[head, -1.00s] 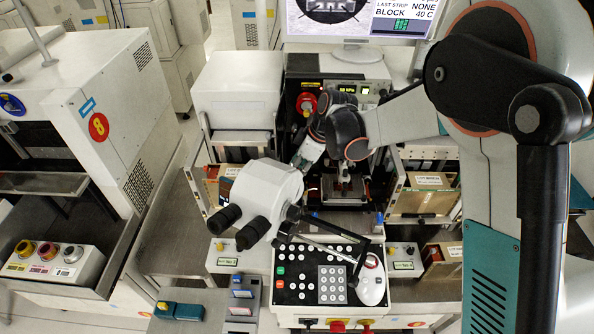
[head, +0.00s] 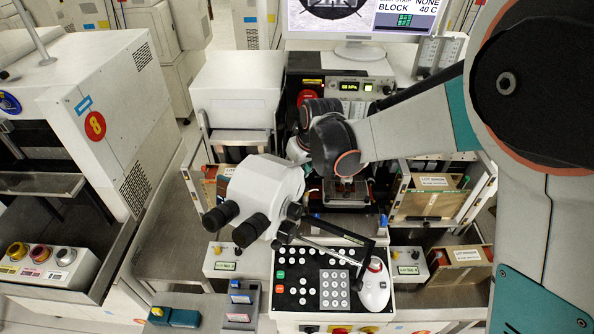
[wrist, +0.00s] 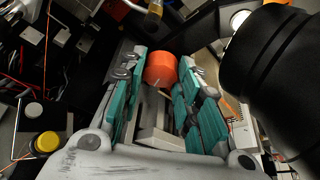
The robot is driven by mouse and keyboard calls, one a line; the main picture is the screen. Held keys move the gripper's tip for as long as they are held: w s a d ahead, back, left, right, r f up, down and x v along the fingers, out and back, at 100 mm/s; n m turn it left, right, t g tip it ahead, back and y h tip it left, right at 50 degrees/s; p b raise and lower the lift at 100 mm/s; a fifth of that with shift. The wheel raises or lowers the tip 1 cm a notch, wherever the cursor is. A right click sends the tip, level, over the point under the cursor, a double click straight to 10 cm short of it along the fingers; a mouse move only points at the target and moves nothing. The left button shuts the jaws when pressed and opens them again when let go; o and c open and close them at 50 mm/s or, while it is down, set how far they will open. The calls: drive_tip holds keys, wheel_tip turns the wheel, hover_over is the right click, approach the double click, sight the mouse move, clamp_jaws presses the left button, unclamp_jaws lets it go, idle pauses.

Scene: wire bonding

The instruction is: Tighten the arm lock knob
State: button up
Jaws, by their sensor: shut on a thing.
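In the wrist view, an orange-red round knob (wrist: 160,69) sits between the fingertips of my gripper (wrist: 156,80). The teal-padded fingers lie on both sides of it and are shut on it. In the head view, my dark wrist joint (head: 335,145) is just behind the white microscope head (head: 262,190) and hides my fingers and the held knob. The knob's mount is not clear in the wrist view.
A large black cylinder (wrist: 275,70) is close to the right of my gripper in the wrist view. A monitor (head: 358,22) stands behind. Lot boxes (head: 432,188) stand at right.

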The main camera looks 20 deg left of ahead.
idle(0.4)
drive_tip(key=o, duration=1.1)
drive_tip(key=v, duration=0.7)
drive_tip(key=shift+s+r, duration=0.1)
drive_tip(key=shift+r, duration=0.1)
